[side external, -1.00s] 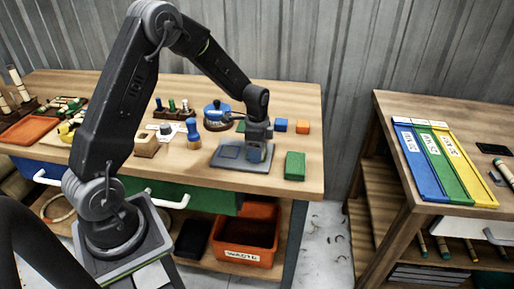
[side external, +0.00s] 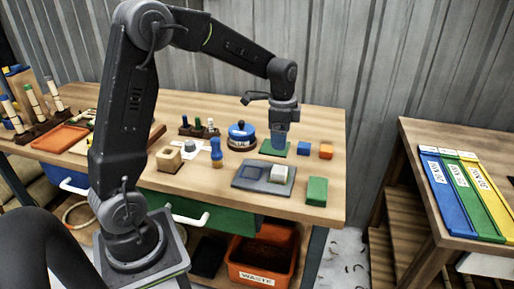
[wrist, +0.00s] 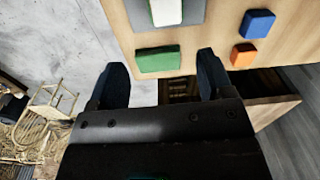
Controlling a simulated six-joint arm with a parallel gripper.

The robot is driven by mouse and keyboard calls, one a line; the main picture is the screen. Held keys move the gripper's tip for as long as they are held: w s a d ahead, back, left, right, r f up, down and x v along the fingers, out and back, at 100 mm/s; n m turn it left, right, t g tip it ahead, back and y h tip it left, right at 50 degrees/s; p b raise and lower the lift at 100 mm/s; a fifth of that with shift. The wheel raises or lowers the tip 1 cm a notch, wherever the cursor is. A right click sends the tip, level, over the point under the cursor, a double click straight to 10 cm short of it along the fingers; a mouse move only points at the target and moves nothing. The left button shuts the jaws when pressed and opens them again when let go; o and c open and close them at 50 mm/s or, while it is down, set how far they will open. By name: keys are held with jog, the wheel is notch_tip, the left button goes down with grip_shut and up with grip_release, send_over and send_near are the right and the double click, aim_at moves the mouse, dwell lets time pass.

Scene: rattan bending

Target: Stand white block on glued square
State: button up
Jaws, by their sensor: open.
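The grey plate (side external: 250,184) lies on the bench, with an outlined square (side external: 255,172) on its left half. The white block (side external: 281,175) rests on the plate's right half, clear of my gripper. Whether a glued square lies under it is hidden. In the wrist view the white block (wrist: 166,12) shows at the top edge, partly cut off, on the grey plate (wrist: 193,12). My gripper (side external: 279,144) is raised above the bench, behind the plate in the side view. In the wrist view my gripper (wrist: 161,78) has its fingers wide apart with nothing between them.
A green block (side external: 317,191) stands right of the plate. Blue (side external: 303,148) and orange (side external: 326,151) blocks sit behind it, near a flat green piece (side external: 268,149). A blue round container (side external: 241,135) and a blue-handled tool (side external: 216,152) stand to the left.

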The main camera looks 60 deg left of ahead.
jog(key=s+d+r+n+t, duration=0.3)
jog(key=s+d+r+n, duration=0.1)
jog(key=s+d+r, duration=0.5)
jog(key=s+d+n+t, duration=0.2)
jog(key=s+d+n, duration=0.1)
jog(key=s, duration=0.9)
jog(key=shift+s+f+n, duration=0.25)
jog(key=shift+f+n, duration=0.1)
jog(key=shift+n, duration=0.35)
